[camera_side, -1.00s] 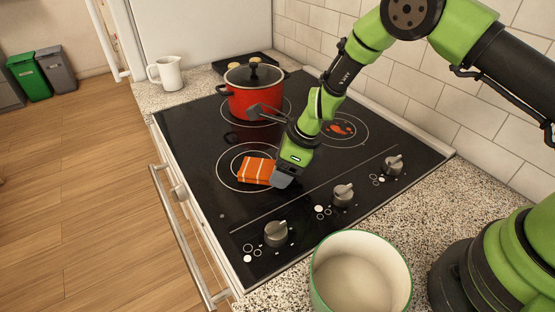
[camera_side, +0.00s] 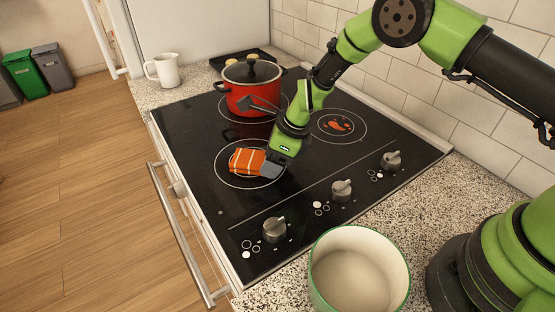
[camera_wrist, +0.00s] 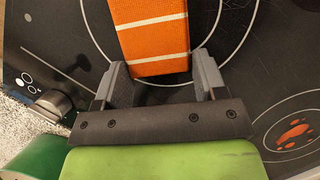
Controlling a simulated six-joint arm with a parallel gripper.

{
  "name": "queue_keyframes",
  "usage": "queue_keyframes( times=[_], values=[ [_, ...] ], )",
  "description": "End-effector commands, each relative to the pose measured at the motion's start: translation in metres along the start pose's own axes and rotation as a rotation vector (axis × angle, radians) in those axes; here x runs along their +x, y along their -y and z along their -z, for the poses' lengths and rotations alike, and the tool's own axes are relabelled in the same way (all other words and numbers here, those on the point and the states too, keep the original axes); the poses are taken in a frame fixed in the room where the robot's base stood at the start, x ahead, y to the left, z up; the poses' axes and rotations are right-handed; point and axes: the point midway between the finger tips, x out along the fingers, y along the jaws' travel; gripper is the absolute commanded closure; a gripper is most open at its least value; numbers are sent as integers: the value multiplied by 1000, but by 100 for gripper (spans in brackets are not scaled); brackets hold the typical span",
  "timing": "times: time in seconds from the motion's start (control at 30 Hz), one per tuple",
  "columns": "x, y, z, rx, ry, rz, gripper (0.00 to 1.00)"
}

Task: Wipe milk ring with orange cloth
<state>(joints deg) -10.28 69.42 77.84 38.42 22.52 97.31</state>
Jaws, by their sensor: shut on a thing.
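The orange cloth (camera_side: 246,160) with pale stripes is at the near left burner, inside its white ring outline (camera_side: 218,172). It also shows between my fingers in the wrist view (camera_wrist: 152,35). My gripper (camera_side: 268,164) is shut on the cloth's near end, low over the cooktop. I cannot tell whether the cloth touches the glass or is slightly raised. White circles mark the burners. I cannot make out a milk ring apart from these lines; cloth and gripper hide part of the near burner.
A red lidded pot (camera_side: 252,88) stands on the far left burner, close behind my arm. A red-orange stain (camera_side: 338,123) lies on the right burner. Knobs (camera_side: 342,190) line the front right.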

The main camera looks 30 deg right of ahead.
Motion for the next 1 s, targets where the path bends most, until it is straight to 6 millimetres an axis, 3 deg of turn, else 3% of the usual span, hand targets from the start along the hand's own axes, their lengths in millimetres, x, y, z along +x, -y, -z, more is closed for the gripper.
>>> queue_keyframes(
  times=[1.0],
  values=[
    [16,50,-42,-1,-1,1,58]
  ],
)
